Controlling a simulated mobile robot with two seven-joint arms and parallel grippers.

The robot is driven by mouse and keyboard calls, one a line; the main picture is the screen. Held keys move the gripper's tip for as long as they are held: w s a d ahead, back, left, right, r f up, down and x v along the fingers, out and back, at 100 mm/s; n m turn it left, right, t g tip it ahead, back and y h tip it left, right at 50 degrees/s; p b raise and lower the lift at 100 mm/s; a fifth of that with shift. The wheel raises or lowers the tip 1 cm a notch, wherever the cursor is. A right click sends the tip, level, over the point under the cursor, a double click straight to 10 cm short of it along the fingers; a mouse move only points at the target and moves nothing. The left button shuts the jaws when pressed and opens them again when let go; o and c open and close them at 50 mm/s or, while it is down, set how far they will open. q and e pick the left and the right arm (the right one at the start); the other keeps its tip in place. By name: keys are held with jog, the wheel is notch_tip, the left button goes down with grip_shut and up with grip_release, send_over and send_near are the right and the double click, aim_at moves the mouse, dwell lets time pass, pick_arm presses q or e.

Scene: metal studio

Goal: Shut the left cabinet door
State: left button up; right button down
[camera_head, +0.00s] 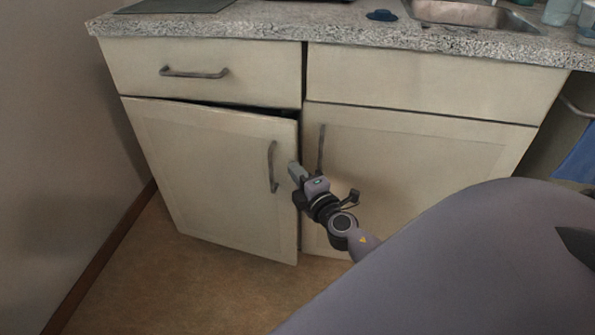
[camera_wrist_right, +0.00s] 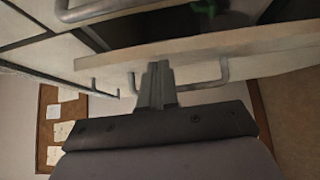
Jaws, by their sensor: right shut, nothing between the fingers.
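The left cabinet door (camera_head: 215,180) is slightly ajar in the head view, with a dark gap along its top and its free edge standing out from the frame. Its vertical handle (camera_head: 272,167) is near the free edge. My right gripper (camera_head: 293,168) is shut and empty, at the door's free edge just right of the handle. In the wrist view the shut fingers (camera_wrist_right: 157,80) reach up to the edge of the door (camera_wrist_right: 200,47), with the handle (camera_wrist_right: 220,82) behind them. I cannot tell whether they touch. My left gripper is not in view.
The right cabinet door (camera_head: 420,160) is closed, with its own handle (camera_head: 321,148) close to my gripper. Drawers and a granite countertop (camera_head: 250,28) are above. A wall (camera_head: 60,130) stands at the left. The floor (camera_head: 190,280) in front is clear.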

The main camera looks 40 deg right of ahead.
jog(key=shift+w+d, duration=0.1)
jog(key=shift+d, duration=0.1)
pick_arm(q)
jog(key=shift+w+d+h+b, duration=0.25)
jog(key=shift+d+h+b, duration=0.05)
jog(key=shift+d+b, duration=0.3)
pick_arm(e)
jog(key=w+d, duration=0.2)
jog(key=d, duration=0.1)
jog(key=shift+s, duration=0.1)
